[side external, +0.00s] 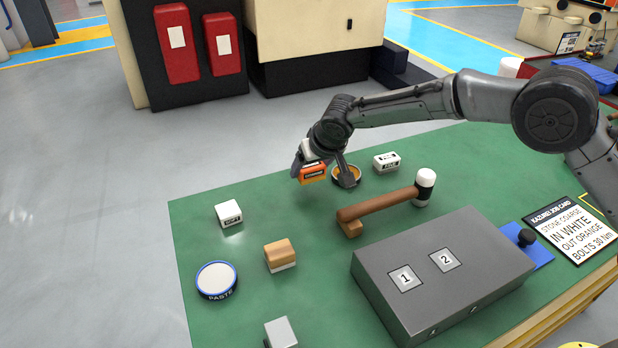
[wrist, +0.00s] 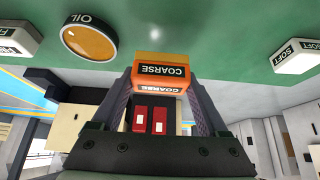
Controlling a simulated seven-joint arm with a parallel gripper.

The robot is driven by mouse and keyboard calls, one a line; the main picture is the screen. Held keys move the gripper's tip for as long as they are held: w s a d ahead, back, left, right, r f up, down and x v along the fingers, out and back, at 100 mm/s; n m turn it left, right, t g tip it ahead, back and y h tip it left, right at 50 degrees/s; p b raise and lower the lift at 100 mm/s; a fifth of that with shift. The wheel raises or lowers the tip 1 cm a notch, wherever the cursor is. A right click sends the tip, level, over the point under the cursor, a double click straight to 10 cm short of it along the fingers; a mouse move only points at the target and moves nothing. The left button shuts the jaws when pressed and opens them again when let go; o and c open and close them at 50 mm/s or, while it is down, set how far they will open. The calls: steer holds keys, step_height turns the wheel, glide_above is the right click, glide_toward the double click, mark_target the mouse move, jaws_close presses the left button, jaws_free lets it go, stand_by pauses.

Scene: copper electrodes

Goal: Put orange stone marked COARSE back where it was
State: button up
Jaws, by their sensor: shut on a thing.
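The orange stone marked COARSE (side external: 313,173) is held above the green table, close to the oil tin (side external: 346,176). My gripper (side external: 312,163) is shut on it. In the wrist view, the stone (wrist: 162,70) sits between the two fingers, with its COARSE label facing the camera. In the wrist view the oil tin (wrist: 90,40) is to the left of the stone. I cannot tell the exact height of the stone above the table.
A white block (side external: 386,162) is right of the tin; another white block (side external: 229,213) is front left. A wood-topped block (side external: 280,254), paste tin (side external: 217,280), grey block (side external: 281,332), mallet (side external: 380,204) and grey box (side external: 440,275) stand nearer. Green table (side external: 265,205) is bare left of the stone.

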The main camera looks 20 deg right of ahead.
mark_target(309, 179)
steer(key=shift+w+f, duration=0.2)
steer(key=shift+w+a+f, duration=0.1)
steer(key=shift+f, duration=1.5)
steer(key=shift+f, duration=0.1)
steer(key=o, duration=1.2)
steer(key=shift+f, duration=0.1)
steer(key=v, duration=1.2)
steer(key=shift+r, duration=0.2)
